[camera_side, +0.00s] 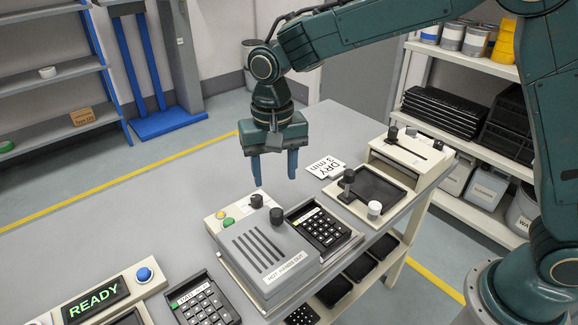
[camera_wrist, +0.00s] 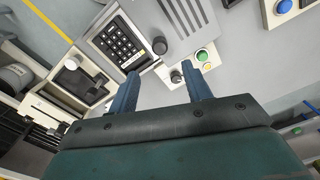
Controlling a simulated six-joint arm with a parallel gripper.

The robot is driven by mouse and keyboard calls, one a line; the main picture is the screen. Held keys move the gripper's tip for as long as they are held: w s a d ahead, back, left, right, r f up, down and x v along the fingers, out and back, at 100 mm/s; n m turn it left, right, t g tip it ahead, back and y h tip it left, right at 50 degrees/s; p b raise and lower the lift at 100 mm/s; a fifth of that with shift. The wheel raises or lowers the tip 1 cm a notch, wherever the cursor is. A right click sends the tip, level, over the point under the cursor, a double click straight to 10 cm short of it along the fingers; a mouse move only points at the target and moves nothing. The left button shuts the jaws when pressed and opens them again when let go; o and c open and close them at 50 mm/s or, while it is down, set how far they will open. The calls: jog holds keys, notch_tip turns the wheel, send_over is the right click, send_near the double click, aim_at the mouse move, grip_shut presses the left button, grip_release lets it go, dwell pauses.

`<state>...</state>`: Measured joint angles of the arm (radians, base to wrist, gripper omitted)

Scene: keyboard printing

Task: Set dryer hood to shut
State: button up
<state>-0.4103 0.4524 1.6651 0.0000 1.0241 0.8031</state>
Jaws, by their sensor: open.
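The dryer hood (camera_side: 268,252) is a grey slotted box marked "HOT HANDS OUT", with a dark round knob (camera_side: 277,216) on its top. It sits on the left part of its base, and a dark keypad (camera_side: 320,229) lies uncovered just right of it. In the wrist view the slotted hood (camera_wrist: 185,18) is at the top, with its knob (camera_wrist: 159,45) and the keypad (camera_wrist: 122,42) to its left. My gripper (camera_side: 274,177) is open and empty, fingers pointing down, above and behind the hood, apart from it. Its fingers (camera_wrist: 158,75) also show in the wrist view.
A cream control panel (camera_side: 211,221) with lit buttons and a small dark knob (camera_side: 256,201) stands behind the hood. A "DRY 3 min" card (camera_side: 326,167) and a press-like station (camera_side: 372,187) are to the right. A READY display (camera_side: 96,301) and another keypad (camera_side: 203,301) are front left.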

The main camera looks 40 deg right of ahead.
aim_at(277, 211)
notch_tip(277, 211, down, 11)
jog(key=shift+f, duration=0.1)
dwell(0.4)
grip_shut()
